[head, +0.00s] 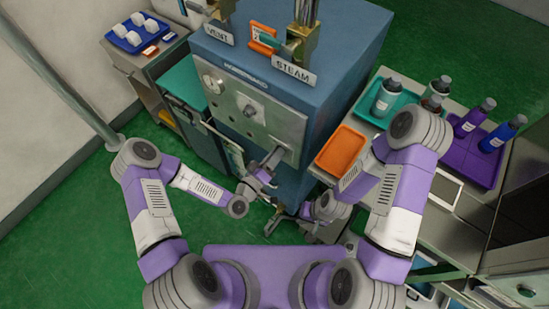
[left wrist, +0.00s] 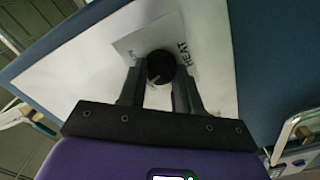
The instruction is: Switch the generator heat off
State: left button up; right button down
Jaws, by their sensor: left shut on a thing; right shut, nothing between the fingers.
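The generator (head: 343,62) is a blue box with a pale metal front panel (head: 285,125). My left gripper (head: 277,156) is at the lower right part of this panel. In the left wrist view, the black round heat knob (left wrist: 160,67) sits on a white plate (left wrist: 135,45) lettered HEAT. My left gripper (left wrist: 160,88) is shut on the knob, a finger on each side. The knob's pointer setting is hard to read. My right gripper (head: 274,228) is shut and empty, low in front of the generator, apart from the panel.
VENT (head: 218,35) and STEAM (head: 295,73) labels and valves stand on top of the generator. An orange tray (head: 341,150), a teal tray (head: 368,104) and a purple tray (head: 483,165) with bottles are on the right bench. A blue tray (head: 122,42) holds white pieces at left.

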pick_arm(q)
jog(key=n+b, duration=0.2)
jog(key=n, duration=0.3)
jog(key=shift+s+f+n, duration=0.1)
jog(key=shift+f+n, duration=0.05)
jog(key=shift+n, duration=0.15)
dwell(0.4)
jog(key=o, duration=1)
jog(key=shift+o, duration=0.2)
jog(key=v, duration=0.7)
jog(key=shift+s, duration=0.15)
jog(key=shift+a, duration=0.15)
